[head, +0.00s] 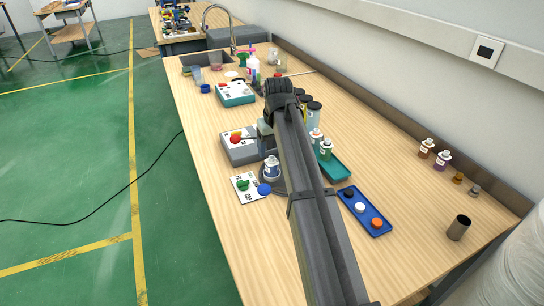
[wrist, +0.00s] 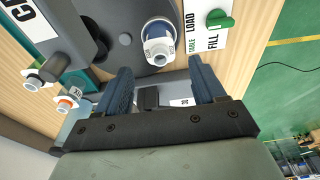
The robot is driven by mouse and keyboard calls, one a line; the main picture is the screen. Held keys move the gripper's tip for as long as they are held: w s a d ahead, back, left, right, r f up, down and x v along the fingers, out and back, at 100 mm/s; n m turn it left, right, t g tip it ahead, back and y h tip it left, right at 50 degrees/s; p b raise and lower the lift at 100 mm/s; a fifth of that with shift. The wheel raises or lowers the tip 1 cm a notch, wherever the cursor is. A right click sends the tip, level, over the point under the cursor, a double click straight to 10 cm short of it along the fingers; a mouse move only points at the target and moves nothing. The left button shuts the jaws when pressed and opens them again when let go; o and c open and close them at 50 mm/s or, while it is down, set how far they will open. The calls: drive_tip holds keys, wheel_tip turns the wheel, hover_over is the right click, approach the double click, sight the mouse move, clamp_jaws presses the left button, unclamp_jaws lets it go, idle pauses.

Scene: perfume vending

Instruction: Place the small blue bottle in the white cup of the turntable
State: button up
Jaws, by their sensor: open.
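The small blue bottle (head: 271,168) has a white top and stands upright on the dark grey turntable (head: 278,190). In the wrist view the bottle (wrist: 160,48) shows from above with a white rim around its blue body; it appears to sit in the white cup (wrist: 151,25), though the cup is mostly hidden. The turntable (wrist: 125,62) lies beneath it. My gripper (wrist: 162,82) is open, its two blue-grey fingers spread with no bottle between them. The bottle is just beyond the fingertips, apart from them. In the head view my arm hides most of the gripper.
A card (head: 241,196) with a green knob (head: 243,185) and a blue knob (head: 264,189) lies beside the turntable. A grey box with a red knob (head: 236,137) stands behind. A teal tray (head: 338,170) with bottles and a blue tray (head: 378,229) with caps lie right. The front left table is clear.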

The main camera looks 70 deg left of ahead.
sight(274, 165)
drive_tip(key=shift+d+r, duration=0.2)
drive_tip(key=shift+r, duration=1.15)
drive_tip(key=shift+d+r, duration=0.2)
drive_tip(key=shift+r, duration=1.15)
